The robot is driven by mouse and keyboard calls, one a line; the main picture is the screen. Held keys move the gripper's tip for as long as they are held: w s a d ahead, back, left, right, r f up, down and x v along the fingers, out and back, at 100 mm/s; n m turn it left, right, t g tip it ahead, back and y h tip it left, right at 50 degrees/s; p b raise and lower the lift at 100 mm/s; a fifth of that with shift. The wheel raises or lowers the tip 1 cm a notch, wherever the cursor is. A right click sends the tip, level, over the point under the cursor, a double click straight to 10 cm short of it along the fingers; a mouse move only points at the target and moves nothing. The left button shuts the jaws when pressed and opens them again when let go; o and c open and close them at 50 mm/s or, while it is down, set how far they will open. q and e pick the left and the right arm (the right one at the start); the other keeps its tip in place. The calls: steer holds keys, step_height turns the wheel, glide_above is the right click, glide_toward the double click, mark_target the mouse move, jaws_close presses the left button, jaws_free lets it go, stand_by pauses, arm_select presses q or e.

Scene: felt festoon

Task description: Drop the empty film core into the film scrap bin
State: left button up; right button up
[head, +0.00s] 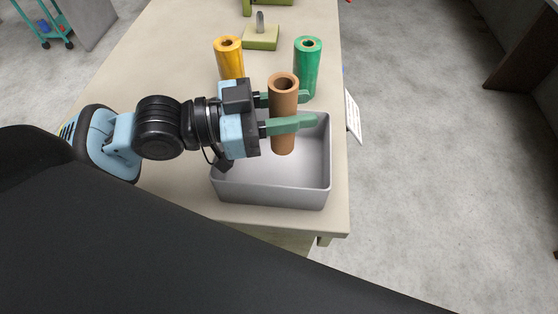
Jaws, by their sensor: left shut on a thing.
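The empty film core (283,139) is a brown hollow tube, held upright in the head view. My left gripper (291,112) is shut on it, with one green finger on the near side and one on the far side. The film scrap bin (270,194) is a grey open box on the table. The core hangs over the bin's opening; its lower end shows against the bin's inside. The visible part of the bin's floor looks empty. My right gripper is not in view.
A yellow roll (229,58) and a green roll (307,68) stand on the table (130,62) behind the bin. A green block with a grey peg (260,36) is further back. The bin is close to the table's right and front edges.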

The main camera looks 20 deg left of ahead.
arm_select(q)
step_height(320, 180, down, 2)
steer(key=shift+f+b, duration=0.1)
steer(key=shift+b, duration=0.5)
steer(key=o, duration=1)
steer(key=shift+c, duration=0.2)
steer(key=shift+o, duration=0.4)
steer(key=shift+r, duration=0.2)
